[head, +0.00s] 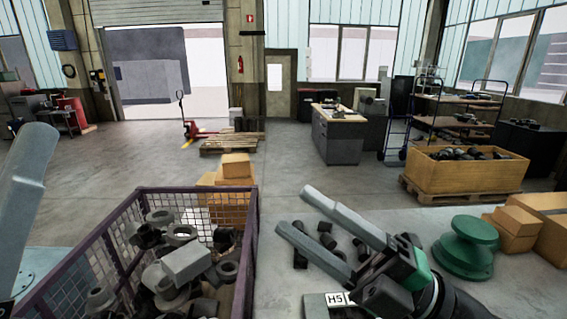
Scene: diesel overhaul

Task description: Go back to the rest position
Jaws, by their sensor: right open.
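My right gripper (293,208) is at the lower middle right of the head view, to the right of the mesh crate. Its two long grey fingers point up and left, spread apart with nothing between them. Its wrist is dark with a green part and comes in from the lower right. My left gripper does not show. A smooth grey part at the left edge looks like a piece of my own left arm.
A purple-framed mesh crate (104,232) full of grey metal parts stands at lower left. Dark parts (326,241) lie on the floor behind the right gripper. A green flanged part (466,247) and cardboard boxes (512,222) stand at right.

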